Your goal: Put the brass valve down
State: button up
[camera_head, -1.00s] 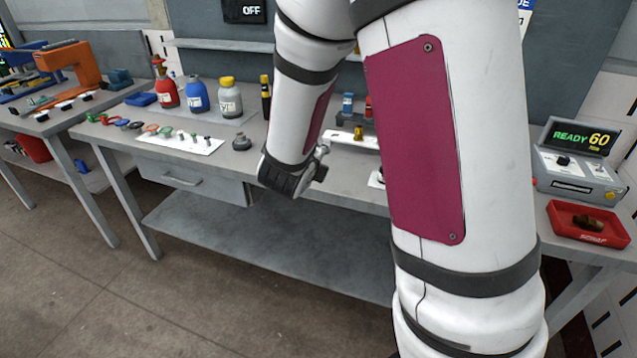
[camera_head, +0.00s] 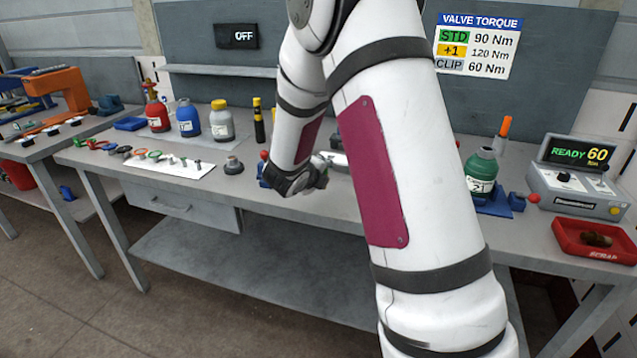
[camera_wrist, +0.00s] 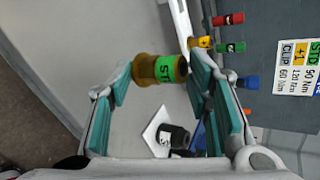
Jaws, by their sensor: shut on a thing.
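The brass valve (camera_wrist: 145,70) has a green band marked STD and shows in the wrist view between the teal pads of my gripper (camera_wrist: 160,78). My gripper is shut on it, and the bench top lies beyond it. In the head view my forearm and wrist hang over the front of the bench, left of the middle. The fingers and the valve cannot be made out there.
A white pad with a black object (camera_wrist: 174,137) lies near the right finger. Red, green and blue parts stand beyond it. A green bottle (camera_head: 481,172), a torque unit (camera_head: 580,178) and a red scrap tray (camera_head: 570,240) stand at right. Small parts lie on a white sheet (camera_head: 165,168).

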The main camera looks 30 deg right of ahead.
jog(key=shift+w+d+f, duration=0.1)
jog(key=shift+w+d, duration=0.1)
jog(key=shift+w, duration=0.35)
jog(key=shift+w+d+f, duration=0.1)
jog(key=shift+w+d, duration=0.1)
jog(key=shift+w, duration=0.35)
jog(key=shift+f, duration=1.6)
jog(key=shift+f, duration=0.2)
jog(key=o, duration=1.4)
jog(key=shift+r, duration=0.1)
